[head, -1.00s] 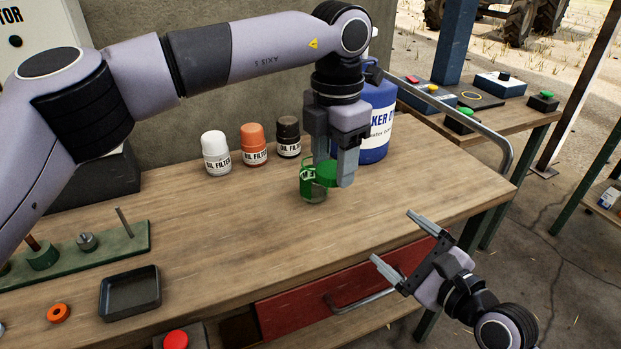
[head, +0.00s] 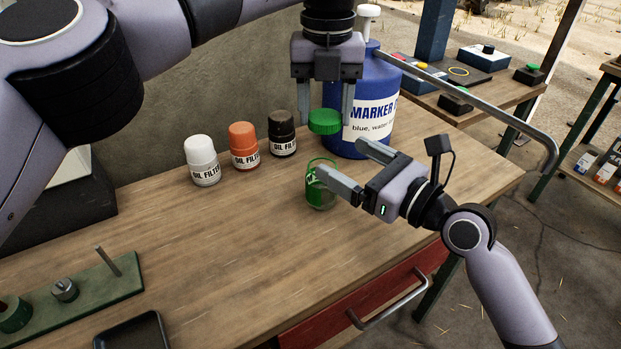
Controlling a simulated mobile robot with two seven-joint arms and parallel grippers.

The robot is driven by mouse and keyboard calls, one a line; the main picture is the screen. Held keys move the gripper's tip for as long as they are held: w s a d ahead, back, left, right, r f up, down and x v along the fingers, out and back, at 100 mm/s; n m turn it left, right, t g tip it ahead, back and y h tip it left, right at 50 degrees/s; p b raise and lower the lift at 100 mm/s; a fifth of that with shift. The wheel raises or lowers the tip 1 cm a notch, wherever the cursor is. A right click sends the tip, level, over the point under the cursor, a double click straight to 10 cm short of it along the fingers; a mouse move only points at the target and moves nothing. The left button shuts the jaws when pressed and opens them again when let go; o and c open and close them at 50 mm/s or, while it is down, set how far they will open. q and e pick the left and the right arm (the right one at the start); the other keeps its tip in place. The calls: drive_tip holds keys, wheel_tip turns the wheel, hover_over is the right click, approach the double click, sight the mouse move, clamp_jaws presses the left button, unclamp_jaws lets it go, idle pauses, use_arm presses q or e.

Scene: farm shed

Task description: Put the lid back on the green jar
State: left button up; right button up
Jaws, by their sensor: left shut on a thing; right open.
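The green jar (head: 318,192) stands upright on the wooden bench, see-through with a green label. The green lid (head: 324,122) is off the jar, between the fingers of my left gripper (head: 324,114). That gripper points down and holds the lid in the air above the jar, with a clear gap below it. My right gripper (head: 341,160) is open and comes in from the right at the jar. Its nearer finger overlaps the jar's right side and hides part of it; its other finger is farther back. I cannot tell whether it touches the jar.
White (head: 202,160), orange (head: 244,146) and dark (head: 282,134) oil filter bottles stand left of the jar. A large blue marker container (head: 372,100) stands close behind it. A red drawer (head: 345,315) is below.

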sight(323, 133)
use_arm(q)
drive_tip(key=shift+w+a, duration=0.1)
drive_tip(key=shift+w, duration=0.05)
use_arm(e)
drive_tip(key=shift+w+a, duration=0.15)
drive_tip(key=shift+a, duration=0.05)
wheel_tip(323, 133, down, 6)
drive_tip(key=shift+f, duration=1.1)
drive_tip(key=x, duration=0.7)
drive_tip(key=shift+w+a+r, duration=0.15)
drive_tip(key=shift+c, duration=0.3)
drive_tip(key=c, duration=1.5)
use_arm(q)
drive_tip(key=shift+f, duration=2.45)
use_arm(e)
drive_tip(key=shift+o, duration=0.2)
